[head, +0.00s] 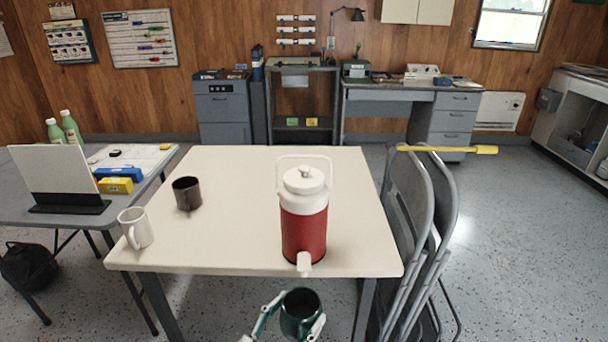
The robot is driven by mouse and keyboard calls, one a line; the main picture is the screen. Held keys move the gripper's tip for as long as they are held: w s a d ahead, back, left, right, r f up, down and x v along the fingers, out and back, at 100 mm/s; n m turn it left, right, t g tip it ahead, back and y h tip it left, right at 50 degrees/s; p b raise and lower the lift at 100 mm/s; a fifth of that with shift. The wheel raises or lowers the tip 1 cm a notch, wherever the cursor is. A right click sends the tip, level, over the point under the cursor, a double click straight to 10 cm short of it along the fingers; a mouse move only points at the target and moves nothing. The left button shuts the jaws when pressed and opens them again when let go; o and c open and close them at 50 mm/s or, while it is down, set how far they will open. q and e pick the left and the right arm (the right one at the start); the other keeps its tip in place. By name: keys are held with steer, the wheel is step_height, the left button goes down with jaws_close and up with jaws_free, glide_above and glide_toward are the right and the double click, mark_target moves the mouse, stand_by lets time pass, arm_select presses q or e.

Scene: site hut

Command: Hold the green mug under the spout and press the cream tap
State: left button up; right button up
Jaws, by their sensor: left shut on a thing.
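A red drinks jug (303,226) with a white lid and raised handle stands upright near the front edge of the cream table (235,245). Its cream tap (304,264) sticks out at the bottom front, over the table edge. The dark green mug (301,312) is upright in front of the table, below the tap and apart from it in the picture. My left gripper (298,318) is shut on the mug, with a finger on either side. My right gripper is not in view.
A white mug (136,228) and a dark brown mug (187,193) stand on the table's left side. Folded grey chairs (408,220) lean at its right, with a yellow bar (450,150) across the top. The table's middle is clear.

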mark_target(303, 292)
arm_select(q)
steer(key=shift+w+d+f, duration=0.1)
steer(key=shift+w+d, duration=0.15)
steer(key=shift+d, duration=0.15)
steer(key=shift+w+r, duration=0.25)
steer(key=shift+w, duration=1.85)
